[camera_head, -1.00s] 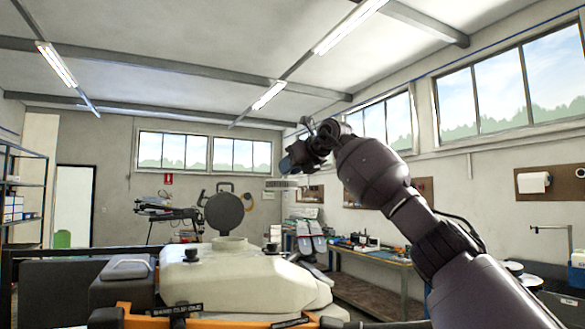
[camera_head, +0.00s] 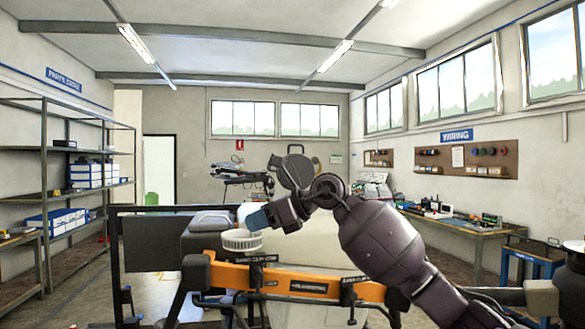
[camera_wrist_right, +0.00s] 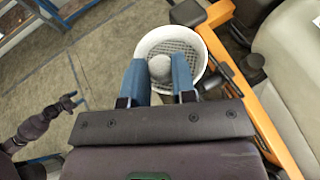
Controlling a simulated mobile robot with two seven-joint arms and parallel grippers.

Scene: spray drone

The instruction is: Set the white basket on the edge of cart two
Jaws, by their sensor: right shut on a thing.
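My right gripper (camera_head: 257,218) is shut on the round knob in the middle of the white basket (camera_head: 240,241) and points down. In the right wrist view the blue fingers (camera_wrist_right: 162,78) stand on both sides of the knob, over the basket's mesh (camera_wrist_right: 190,48). The basket is upright and hangs beside the drone's orange bar (camera_wrist_right: 235,70), over the floor side. A dark hand (camera_wrist_right: 68,102), apparently my left gripper, shows at the left of the right wrist view, empty but too small to read. I cannot pick out cart two.
The drone's orange frame (camera_head: 310,284) crosses the front, with a cream tank (camera_wrist_right: 290,55) behind it. Metal shelves (camera_head: 45,160) stand at the left. A workbench (camera_head: 455,228) runs along the right wall. The floor (camera_head: 75,290) at the left is partly clear.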

